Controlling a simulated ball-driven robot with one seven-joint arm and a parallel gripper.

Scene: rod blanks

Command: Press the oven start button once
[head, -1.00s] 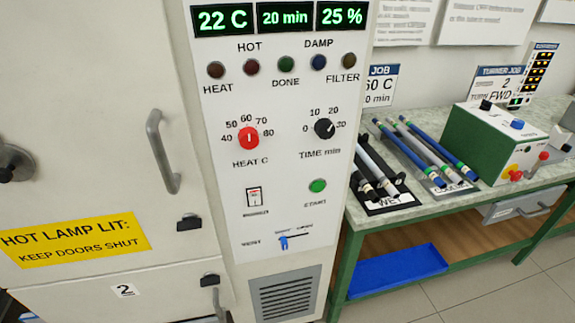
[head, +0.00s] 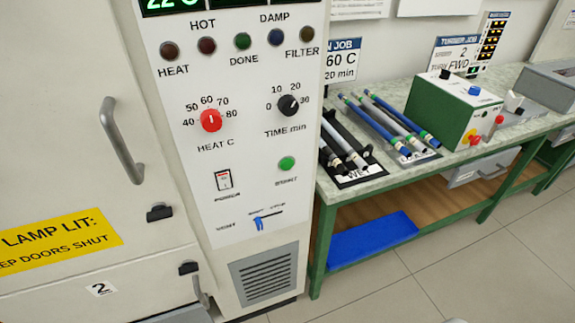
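The green oven start button (head: 287,163) is on the right side of the white control panel (head: 255,190), below the black time knob (head: 289,105). A label under it reads as START, though blurred. The red heat knob (head: 211,120) points to about 60. The power switch (head: 223,181) is to the left of the start button, and the blue vent lever (head: 258,222) is below. The heat, hot, done, damp and filter lamps along the top look unlit. My gripper is not in view.
The oven doors with a grey handle (head: 122,140) and a yellow warning sign (head: 60,242) are at left. A green-framed bench (head: 330,187) at right holds racks of rods and a green turner box (head: 455,110). A blue tray (head: 372,240) is on its lower shelf.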

